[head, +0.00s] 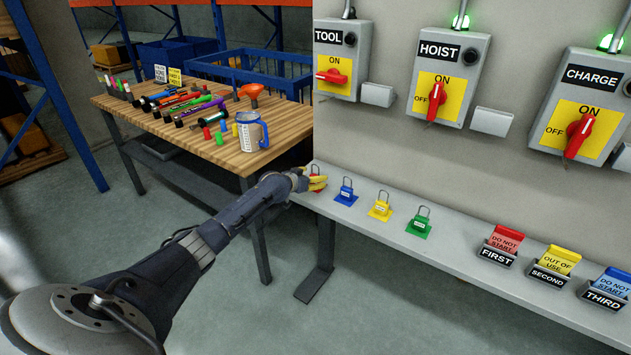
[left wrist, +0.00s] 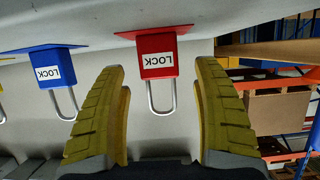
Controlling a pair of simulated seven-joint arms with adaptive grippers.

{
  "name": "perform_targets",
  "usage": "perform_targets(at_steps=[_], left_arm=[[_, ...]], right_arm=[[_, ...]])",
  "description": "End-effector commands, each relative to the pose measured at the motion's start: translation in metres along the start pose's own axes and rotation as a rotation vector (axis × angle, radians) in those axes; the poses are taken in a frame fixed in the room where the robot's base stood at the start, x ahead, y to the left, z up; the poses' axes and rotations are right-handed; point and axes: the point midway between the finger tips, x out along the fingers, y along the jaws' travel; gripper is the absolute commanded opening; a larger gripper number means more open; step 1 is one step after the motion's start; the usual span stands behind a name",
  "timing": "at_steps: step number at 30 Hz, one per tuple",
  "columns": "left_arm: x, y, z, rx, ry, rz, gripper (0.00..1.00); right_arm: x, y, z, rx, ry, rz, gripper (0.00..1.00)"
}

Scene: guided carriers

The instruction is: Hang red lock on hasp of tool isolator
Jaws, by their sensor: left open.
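The red lock (left wrist: 157,65) stands on the shelf, its shackle pointing toward my gripper in the left wrist view. My left gripper (left wrist: 160,110) is open, with one yellow finger on each side of the shackle and a gap to both. In the head view the left gripper (head: 316,182) is at the shelf's left end and partly hides the red lock. The tool isolator (head: 324,54) is the leftmost wall box, with its red handle (head: 331,76) lying horizontal and no lit lamp seen. I cannot make out its hasp clearly. My right gripper is not in view.
Blue (head: 346,194), yellow (head: 380,208) and green (head: 419,224) locks stand in a row to the right on the shelf (head: 460,246). Tag holders follow further right. The hoist (head: 447,75) and charge (head: 583,105) isolators have green lamps lit. A wooden workbench (head: 285,122) with tools stands behind left.

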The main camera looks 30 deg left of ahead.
Motion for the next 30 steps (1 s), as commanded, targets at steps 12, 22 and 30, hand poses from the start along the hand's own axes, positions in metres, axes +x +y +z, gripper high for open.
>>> perform_targets(at_steps=[12,22,30], left_arm=[[0.022,0.0,0.0,0.0,0.0,0.0,0.67],[0.022,0.0,0.0,0.0,0.0,0.001,0.6],[0.022,0.0,0.0,0.0,0.0,0.001,0.29]], right_arm=[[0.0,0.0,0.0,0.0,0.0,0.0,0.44],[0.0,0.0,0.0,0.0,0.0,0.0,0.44],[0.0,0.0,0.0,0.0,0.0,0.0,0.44]])
